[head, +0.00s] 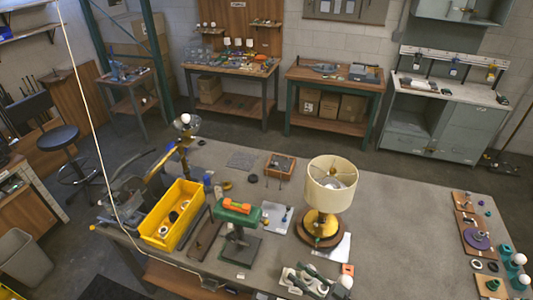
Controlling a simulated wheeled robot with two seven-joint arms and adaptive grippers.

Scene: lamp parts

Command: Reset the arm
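My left gripper is not in view.
On the grey table (400,235) are a yellow bin (172,215) with parts, a green stand with an orange top (237,209), a small wooden tray (280,166) and a bulb on an arm (186,119). Wooden boards with parts (478,238) lie at the right. The table right of the lamp is clear.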

